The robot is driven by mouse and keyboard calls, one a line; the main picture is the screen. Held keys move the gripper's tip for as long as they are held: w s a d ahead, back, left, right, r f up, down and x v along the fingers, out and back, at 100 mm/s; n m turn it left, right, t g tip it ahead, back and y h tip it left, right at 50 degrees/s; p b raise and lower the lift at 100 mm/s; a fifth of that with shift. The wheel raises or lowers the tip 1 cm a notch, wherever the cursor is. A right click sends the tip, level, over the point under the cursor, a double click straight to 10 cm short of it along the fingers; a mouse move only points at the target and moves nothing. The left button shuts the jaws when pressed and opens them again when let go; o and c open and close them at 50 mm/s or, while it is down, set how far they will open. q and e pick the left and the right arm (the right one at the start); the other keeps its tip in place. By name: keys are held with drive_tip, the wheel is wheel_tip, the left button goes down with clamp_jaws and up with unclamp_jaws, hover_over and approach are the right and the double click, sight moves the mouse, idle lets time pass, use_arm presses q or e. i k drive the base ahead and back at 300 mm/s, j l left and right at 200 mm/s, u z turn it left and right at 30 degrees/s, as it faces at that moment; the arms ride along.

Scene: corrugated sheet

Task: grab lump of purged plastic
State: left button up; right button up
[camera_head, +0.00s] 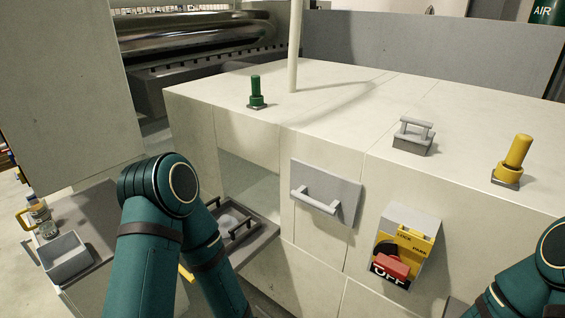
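I cannot make out a lump of purged plastic for certain. A grey tray (262,236) sits in a recess at the left of the pale machine housing, with dark bar handles. A small pale shape (230,220) shows in it, too small and partly covered to identify. My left arm rises from the bottom, bends at the elbow and runs back down in front of the tray's left side; its gripper is out of the frame. My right arm shows only at the lower right corner, and its gripper is also out of the frame.
The pale machine housing (330,95) fills the middle, with a green post (256,92), a yellow post (515,155) and a grey handle plate (345,192). A yellow and red lockout switch (395,262) protrudes in front. An open grey box (66,258) stands on a side surface at left.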

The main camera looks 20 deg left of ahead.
sight(226, 221)
drive_tip(key=j+u, duration=0.1)
drive_tip(key=u, duration=0.7)
drive_tip(key=j+u, duration=0.15)
drive_tip(key=u, duration=0.3)
